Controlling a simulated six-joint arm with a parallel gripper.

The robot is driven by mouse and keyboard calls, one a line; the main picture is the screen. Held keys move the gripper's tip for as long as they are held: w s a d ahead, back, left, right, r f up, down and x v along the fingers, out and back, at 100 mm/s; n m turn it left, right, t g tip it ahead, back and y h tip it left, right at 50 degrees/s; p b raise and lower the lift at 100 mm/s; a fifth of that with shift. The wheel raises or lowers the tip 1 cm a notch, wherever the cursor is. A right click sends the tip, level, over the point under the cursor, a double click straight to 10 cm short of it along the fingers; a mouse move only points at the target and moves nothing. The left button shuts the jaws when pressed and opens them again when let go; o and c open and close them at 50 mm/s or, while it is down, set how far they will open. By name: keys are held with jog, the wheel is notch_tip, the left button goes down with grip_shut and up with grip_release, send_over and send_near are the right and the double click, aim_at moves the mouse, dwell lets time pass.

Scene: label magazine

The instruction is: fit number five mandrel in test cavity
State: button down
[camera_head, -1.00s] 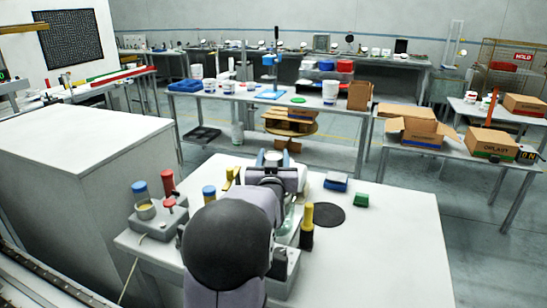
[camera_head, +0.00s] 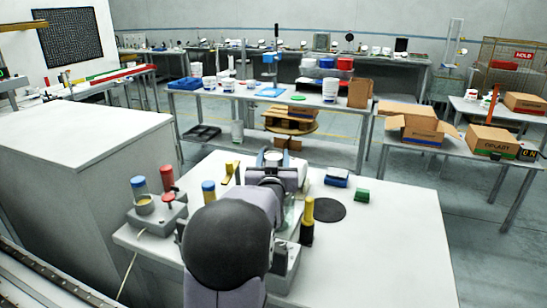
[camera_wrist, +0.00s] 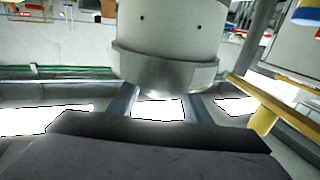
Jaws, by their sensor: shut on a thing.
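My gripper (camera_wrist: 160,103) shows in the wrist view as two grey fingers running up to a pale grey cylinder (camera_wrist: 170,38) with a bright metal band at its lower end. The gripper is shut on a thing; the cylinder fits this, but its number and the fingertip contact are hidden. A blue-topped piece (camera_head: 139,184) stands at a grey block (camera_head: 150,222) on the left, beside a red-topped piece (camera_head: 167,178). I cannot tell which opening is the test cavity.
Near my arm stand a blue-topped piece (camera_head: 208,190), yellow parts (camera_head: 231,169) and a yellow-and-black piece (camera_head: 307,222). A dark disc (camera_head: 330,210), a blue block (camera_head: 337,178) and a green block (camera_head: 362,195) lie to the right. The white table's right side (camera_head: 395,250) is clear.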

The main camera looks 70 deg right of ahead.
jog(key=shift+f+b, duration=1.55)
jog(key=shift+b, duration=0.15)
jog(key=c, duration=0.9)
grip_release()
jog(key=shift+f, duration=0.35)
notch_tip(320, 180, up, 11)
jog(key=shift+f, duration=0.2)
